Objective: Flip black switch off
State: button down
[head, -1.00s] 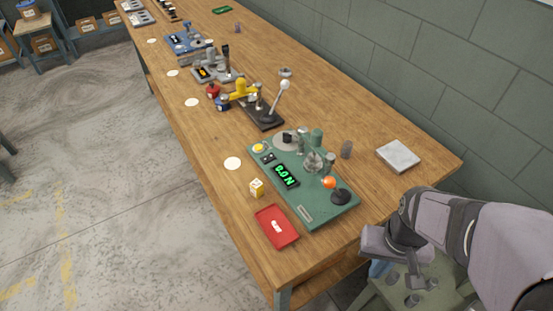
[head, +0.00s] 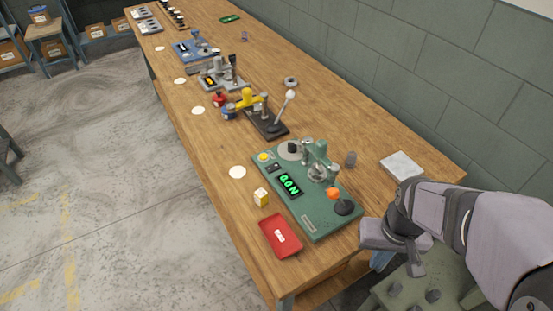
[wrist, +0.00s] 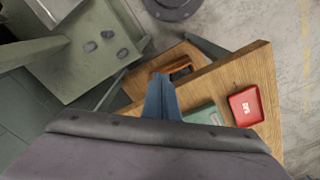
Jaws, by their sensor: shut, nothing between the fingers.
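The green coiler station (head: 322,222) stands on the near end of the wooden bench. A small black switch (head: 273,167) sits on its left side beside a yellow button (head: 263,157) and above a green-lit display that seems to read 0.0 N. The switch is too small to tell its position. My gripper (wrist: 163,82) shows blue fingers closed together with nothing between them. In the head view my gripper (head: 380,262) is partly hidden by my wrist, off the bench's right end, apart from the station. The wrist view shows only the station's edge, not the switch.
An orange-knobbed lever (head: 335,194) rises at the station's near right. A red tray (head: 281,236) and a yellow-white cube (head: 261,197) lie to its left. A pale square block (head: 401,166) lies to the right. A black lever unit (head: 268,126) stands beyond.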

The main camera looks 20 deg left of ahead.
jog(key=w+a+r+n+t+p, duration=0.1)
jog(key=w+a+r+n+p, duration=0.1)
jog(key=w+a+r, duration=0.4)
jog(key=w+a+r+n+t+p, duration=0.1)
jog(key=w+a+r+n+p, duration=0.2)
jog(key=w, duration=0.5)
jog(key=w+a+n+b, duration=0.1)
jog(key=w+a, duration=0.2)
jog(key=a, duration=0.3)
jog(key=w+a+n+y+b, duration=0.1)
jog(key=w+a, duration=0.2)
jog(key=a, duration=0.4)
jog(key=w+a+r+y+b, duration=0.1)
jog(key=w+a, duration=0.3)
jog(key=a, duration=0.2)
jog(key=shift+a+n+b, duration=0.35)
jog(key=shift+n+b, duration=0.05)
jog(key=p, duration=0.5)
send_over(276, 165)
jog(key=s, duration=0.1)
jog(key=f, duration=1.2)
jog(key=shift+s+d, duration=0.15)
jog(key=shift+d, duration=0.2)
jog(key=shift+f, duration=0.75)
